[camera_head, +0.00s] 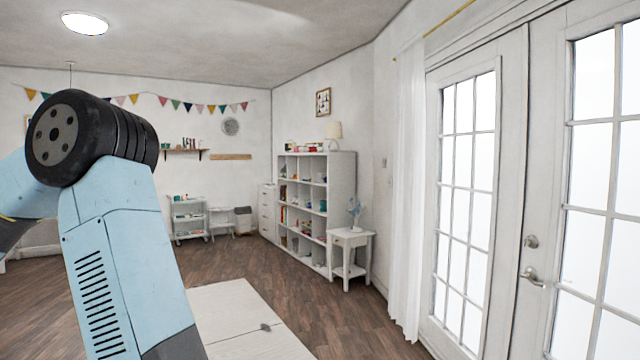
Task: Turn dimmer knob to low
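No dimmer knob can be made out for certain. A small pale plate (384,162) is on the right-hand wall, between the bookshelf and the curtain; it is too small to tell whether it carries a knob. My arm fills the left side of the view, with light blue links and a black joint. My gripper is out of view, so what it holds or touches is hidden.
A white top (225,308) with a small dark piece (265,327) is in the foreground. A white bookshelf (342,185) and side table (350,238) stand along the wall. Glazed doors (510,180) and a curtain (409,200) are right. Wooden floor (330,315) is clear between.

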